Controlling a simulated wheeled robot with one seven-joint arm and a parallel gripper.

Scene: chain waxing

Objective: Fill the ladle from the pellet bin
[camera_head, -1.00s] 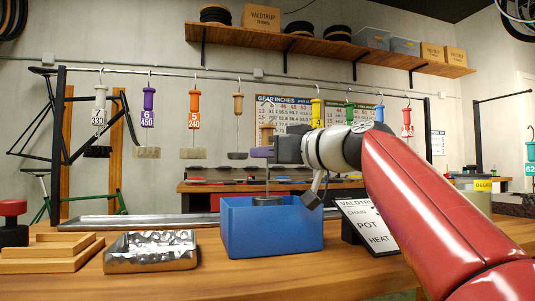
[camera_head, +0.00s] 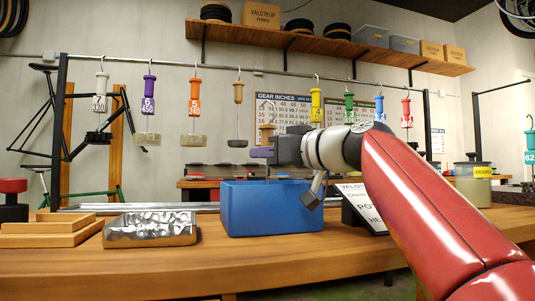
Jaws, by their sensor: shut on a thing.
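My gripper (camera_head: 266,146) is in the middle of the view, above the blue bin (camera_head: 275,212) on the wooden bench. It is shut on an upright ladle (camera_head: 267,131) with a tan handle and a hook at its top. A purple piece (camera_head: 261,153) shows at the grip; I cannot tell which part it belongs to. The ladle's thin rod goes down behind the bin's front wall. The ladle's cup is hidden, and so are the bin's contents.
A crinkled silver tray (camera_head: 151,229) and wooden trays (camera_head: 48,231) stand left of the bin. A lettered sign (camera_head: 362,206) stands close on its right, with a lidded jar (camera_head: 473,182) farther right.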

